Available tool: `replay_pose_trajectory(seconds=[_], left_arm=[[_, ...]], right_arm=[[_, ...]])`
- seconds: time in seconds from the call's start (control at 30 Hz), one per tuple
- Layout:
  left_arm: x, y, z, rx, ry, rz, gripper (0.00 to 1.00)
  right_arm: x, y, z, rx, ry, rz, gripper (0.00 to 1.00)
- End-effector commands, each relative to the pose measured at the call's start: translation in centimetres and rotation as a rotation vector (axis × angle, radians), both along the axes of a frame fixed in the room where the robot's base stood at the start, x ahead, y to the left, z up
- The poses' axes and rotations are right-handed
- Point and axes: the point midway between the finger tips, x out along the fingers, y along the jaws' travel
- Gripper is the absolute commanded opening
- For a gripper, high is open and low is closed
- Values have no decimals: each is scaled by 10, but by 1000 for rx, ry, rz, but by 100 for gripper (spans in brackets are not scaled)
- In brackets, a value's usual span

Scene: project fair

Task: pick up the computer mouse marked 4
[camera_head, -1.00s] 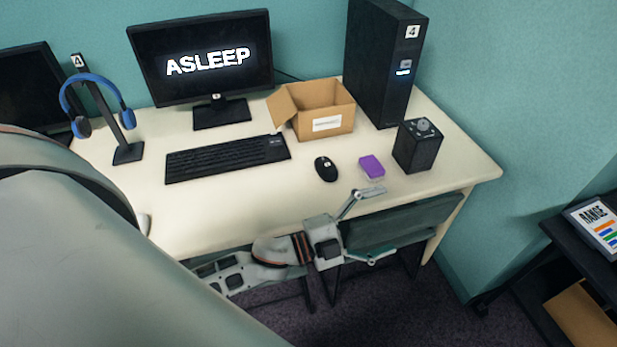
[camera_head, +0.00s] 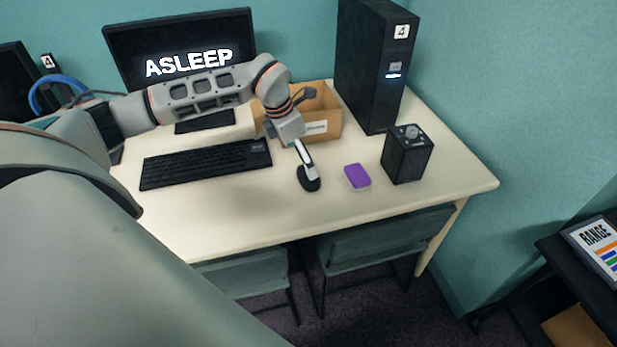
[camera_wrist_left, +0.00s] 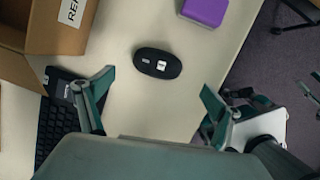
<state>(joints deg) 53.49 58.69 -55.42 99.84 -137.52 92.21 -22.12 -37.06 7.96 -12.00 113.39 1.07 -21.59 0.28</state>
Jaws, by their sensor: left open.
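The black computer mouse (camera_head: 309,185) lies on the cream desk, partly covered by a finger of my left gripper (camera_head: 300,152) in the head view. The mouse shows whole in the left wrist view (camera_wrist_left: 150,57). It bears a small white label whose mark is too small to read. My left gripper is open, also seen in the wrist view (camera_wrist_left: 157,82), with the mouse just beyond and between its spread fingertips. Nothing is between the fingers.
A purple block (camera_head: 357,176) lies right of the mouse, with a black knobbed box (camera_head: 407,155) beyond. An open cardboard box (camera_head: 328,123) stands behind, a keyboard (camera_head: 205,165) to the left. A computer tower (camera_head: 370,70) and monitor (camera_head: 180,40) stand at the back. The desk's front (camera_head: 225,220) is clear.

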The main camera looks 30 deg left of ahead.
Motion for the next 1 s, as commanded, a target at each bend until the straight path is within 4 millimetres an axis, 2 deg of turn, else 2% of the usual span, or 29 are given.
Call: replay_pose_trajectory(seconds=[0.37, 0.67, 0.9, 0.93, 1.0], left_arm=[[8, -1, -31, 8, 2, 4, 92], [17, -7, -70, 6, 2, 3, 92], [19, -6, -73, 8, 0, 4, 92], [19, -6, -73, 8, 0, 4, 89], [19, -6, -73, 8, 0, 4, 71]], right_arm=[[4, -1, 0, -3, -7, -1, 40], [4, -2, -3, -7, -9, -1, 40], [7, -3, 1, -8, -16, -1, 40], [7, -3, 1, -8, -16, 0, 40], [7, -3, 1, -8, -16, 0, 40]])
